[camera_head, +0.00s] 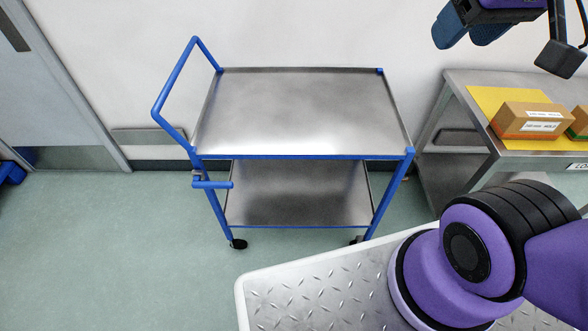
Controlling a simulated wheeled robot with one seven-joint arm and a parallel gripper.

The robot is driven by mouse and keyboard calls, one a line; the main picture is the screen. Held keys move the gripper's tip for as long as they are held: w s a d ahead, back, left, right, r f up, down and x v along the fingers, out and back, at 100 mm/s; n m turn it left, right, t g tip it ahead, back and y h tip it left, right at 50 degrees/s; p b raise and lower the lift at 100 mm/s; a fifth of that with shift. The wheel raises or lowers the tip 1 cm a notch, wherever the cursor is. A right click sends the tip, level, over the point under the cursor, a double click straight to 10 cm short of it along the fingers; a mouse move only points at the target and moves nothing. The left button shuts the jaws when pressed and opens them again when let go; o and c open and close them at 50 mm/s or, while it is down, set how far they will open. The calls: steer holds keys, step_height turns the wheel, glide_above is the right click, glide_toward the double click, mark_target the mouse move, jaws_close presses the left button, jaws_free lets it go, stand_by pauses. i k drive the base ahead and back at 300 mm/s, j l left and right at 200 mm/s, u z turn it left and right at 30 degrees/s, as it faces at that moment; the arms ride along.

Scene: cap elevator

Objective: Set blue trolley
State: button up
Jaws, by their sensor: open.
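The blue trolley (292,158) stands on the floor against the back wall, left of centre. It has a blue frame, a bare steel top shelf (300,110) and a bare steel lower shelf (297,195). A blue push handle (171,84) rises at its left end. A short blue bar (212,184) sticks out at its lower left, by the left front leg. Black castors (238,244) show under the front legs. My gripper (471,33) is partly in view at the top right, open, with blue fingers, apart from the trolley. The rest of it is cut off.
A steel bench (475,77) at the right holds a yellow mat (492,96) and a cardboard box (528,121); another box is cut off. A grey door (55,95) is at the left, with a blue object (10,173) beside it. Green floor (110,250) is clear front left.

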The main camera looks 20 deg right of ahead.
mark_target(298, 141)
steer(key=i+j+u, duration=0.35)
steer(key=i+u, duration=0.35)
steer(key=i+j, duration=0.05)
steer(key=i, duration=0.05)
